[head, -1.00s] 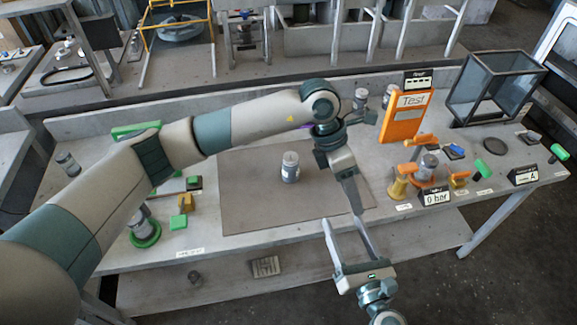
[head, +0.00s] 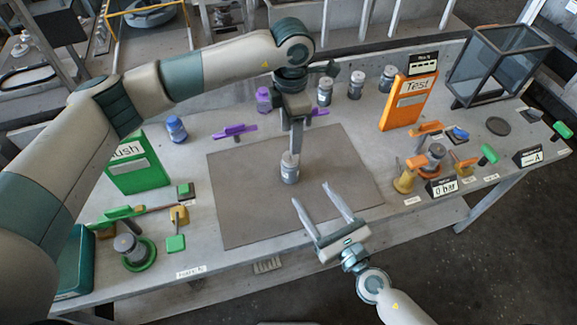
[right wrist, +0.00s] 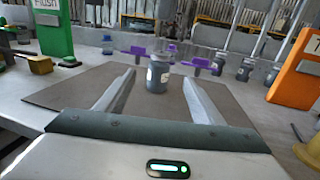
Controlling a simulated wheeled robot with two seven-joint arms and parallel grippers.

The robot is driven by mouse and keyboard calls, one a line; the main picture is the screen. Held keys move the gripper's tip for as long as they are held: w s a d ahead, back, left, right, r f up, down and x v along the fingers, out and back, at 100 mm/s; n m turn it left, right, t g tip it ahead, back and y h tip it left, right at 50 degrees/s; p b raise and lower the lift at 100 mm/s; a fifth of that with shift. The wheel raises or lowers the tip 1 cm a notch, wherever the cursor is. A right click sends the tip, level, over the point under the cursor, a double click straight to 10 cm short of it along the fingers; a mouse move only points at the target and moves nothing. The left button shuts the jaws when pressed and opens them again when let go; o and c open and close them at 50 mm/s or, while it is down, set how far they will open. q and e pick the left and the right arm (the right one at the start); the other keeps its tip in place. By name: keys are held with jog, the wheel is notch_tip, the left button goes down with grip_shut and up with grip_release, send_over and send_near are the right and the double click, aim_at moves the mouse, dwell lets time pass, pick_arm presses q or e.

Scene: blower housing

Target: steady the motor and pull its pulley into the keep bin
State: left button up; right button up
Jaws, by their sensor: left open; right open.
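The motor (head: 290,171) is a small grey cylinder with a pale label, standing upright on the brown mat (head: 240,210). A pulley on it is too small to make out. My left gripper (head: 294,149) points down just above and behind the motor; its fingertips partly overlap the motor's top, and contact cannot be told. My right gripper (head: 311,194) is open and empty, in front of the motor. In the right wrist view the motor (right wrist: 157,76) stands between and beyond the open fingers. No bin is clearly marked as the keep bin.
A teal bin (head: 73,262) stands at the left edge. A green panel (head: 140,166) and orange Test panel (head: 408,100) stand left and right. Purple fixtures (head: 234,131) and several grey cylinders line the back. The front of the mat is clear.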

aim_at(290, 159)
jog(key=shift+w, duration=0.15)
jog(key=x, duration=1.7)
jog(key=shift+w, duration=0.1)
